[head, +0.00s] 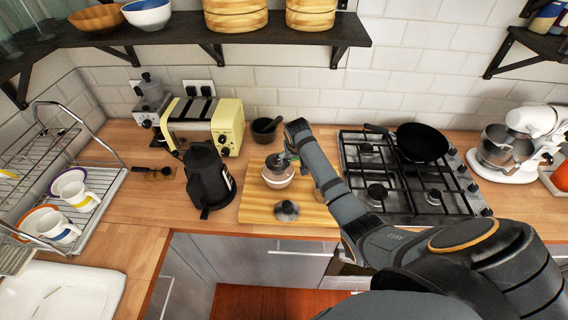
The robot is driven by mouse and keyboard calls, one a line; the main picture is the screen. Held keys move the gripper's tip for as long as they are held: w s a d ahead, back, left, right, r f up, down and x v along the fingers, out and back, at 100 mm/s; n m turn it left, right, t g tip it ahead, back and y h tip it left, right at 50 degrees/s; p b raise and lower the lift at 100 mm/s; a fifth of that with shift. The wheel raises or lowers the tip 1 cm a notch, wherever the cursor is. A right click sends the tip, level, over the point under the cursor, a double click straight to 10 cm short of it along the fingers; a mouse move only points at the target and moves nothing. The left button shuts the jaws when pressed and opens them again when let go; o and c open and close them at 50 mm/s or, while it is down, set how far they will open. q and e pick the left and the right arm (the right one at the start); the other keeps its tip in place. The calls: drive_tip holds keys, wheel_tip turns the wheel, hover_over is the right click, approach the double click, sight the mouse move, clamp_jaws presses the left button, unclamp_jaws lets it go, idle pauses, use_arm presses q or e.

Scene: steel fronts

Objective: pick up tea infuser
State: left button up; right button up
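My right arm reaches in from the lower right over the wooden board (254,208). My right gripper (281,161) is just above a small light pinkish bowl or pot (277,181) with a dark opening, at or over its rim. The fingers are small and partly merged with the bowl's dark inside, so I cannot tell whether they hold anything. I cannot make out the tea infuser clearly; it may be in the bowl under the gripper. A grey round lid with a knob (286,210) lies on the board in front of the bowl. My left gripper is not in view.
A black kettle (208,180) stands left of the board, with a cream toaster (205,122) behind it. A dark mortar (265,130) is behind the board. The gas hob (400,180) with a black pan (422,142) is to the right. Counter left of the kettle is mostly free.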

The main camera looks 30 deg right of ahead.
drive_tip(key=c, duration=0.3)
drive_tip(key=shift+r, duration=0.3)
drive_tip(key=shift+c, duration=0.2)
wheel_tip(320, 180, up, 8)
drive_tip(key=b, duration=0.3)
drive_tip(key=shift+r, duration=0.2)
drive_tip(key=shift+r+b, duration=0.3)
drive_tip(key=shift+r, duration=0.2)
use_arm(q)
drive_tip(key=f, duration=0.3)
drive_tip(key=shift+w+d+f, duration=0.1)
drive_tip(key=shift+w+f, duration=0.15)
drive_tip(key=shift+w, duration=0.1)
